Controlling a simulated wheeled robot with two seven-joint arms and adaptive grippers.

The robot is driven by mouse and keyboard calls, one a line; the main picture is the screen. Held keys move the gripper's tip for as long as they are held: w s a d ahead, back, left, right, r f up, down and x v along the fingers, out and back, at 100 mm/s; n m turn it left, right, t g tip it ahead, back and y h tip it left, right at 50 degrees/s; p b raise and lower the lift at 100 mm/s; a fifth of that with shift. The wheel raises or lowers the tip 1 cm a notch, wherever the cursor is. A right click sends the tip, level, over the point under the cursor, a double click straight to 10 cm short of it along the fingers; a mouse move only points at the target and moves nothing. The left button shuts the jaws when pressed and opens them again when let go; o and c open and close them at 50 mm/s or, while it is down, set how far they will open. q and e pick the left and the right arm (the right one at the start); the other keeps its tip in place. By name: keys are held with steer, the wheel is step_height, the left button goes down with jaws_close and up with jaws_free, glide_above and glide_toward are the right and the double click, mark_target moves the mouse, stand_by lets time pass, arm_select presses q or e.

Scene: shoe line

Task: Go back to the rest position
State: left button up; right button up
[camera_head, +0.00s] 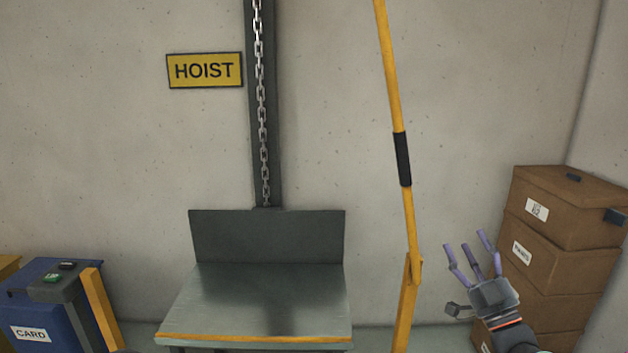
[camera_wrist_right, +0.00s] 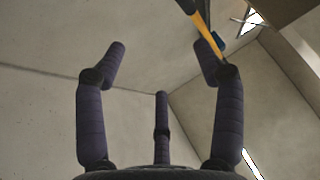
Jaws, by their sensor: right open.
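My right gripper (camera_head: 474,262) is at the lower right of the head view, raised in front of the stacked boxes and right of the yellow pole. Its purple fingers point up and are spread apart, with nothing between them. In the right wrist view the fingers (camera_wrist_right: 163,75) stand open and empty against bare wall and ceiling. My left gripper shows in neither view.
A yellow pole (camera_head: 393,80) with a black grip stands left of my right gripper. A metal hoist platform (camera_head: 255,300) with a hanging chain (camera_head: 262,110) is at centre. Brown boxes (camera_head: 570,222) are stacked at right. A blue CARD bin (camera_head: 50,318) stands at left.

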steer(key=w+a+f+m+g+h, duration=0.1)
steer(key=w+f+m+g+h, duration=0.2)
steer(key=f, duration=0.9)
steer(key=s+a+f+m+g, duration=0.1)
steer(key=a+f+g, duration=0.2)
steer(key=f, duration=0.7)
steer(key=s+a+f+m+g+h, duration=0.1)
steer(key=a+f+m+g, duration=0.15)
steer(key=f, duration=0.75)
steer(key=s+a+f+g, duration=0.1)
steer(key=a+f+g, duration=0.2)
steer(key=f, duration=0.7)
steer(key=s+a+f+g+p, duration=0.1)
steer(key=s+a+f+g, duration=0.25)
steer(key=s+f, duration=0.35)
steer(key=s+a+f+g, duration=0.3)
steer(key=s+a+f, duration=0.1)
steer(key=s+f, duration=0.3)
steer(key=s+a+f+g, duration=0.2)
steer(key=s+f, duration=0.1)
steer(key=s, duration=0.4)
steer(key=s+a+f+g+y, duration=0.1)
steer(key=s+a+f+g, duration=0.2)
steer(key=s, duration=0.5)
steer(key=shift+m, duration=0.35)
steer(key=shift+a, duration=0.1)
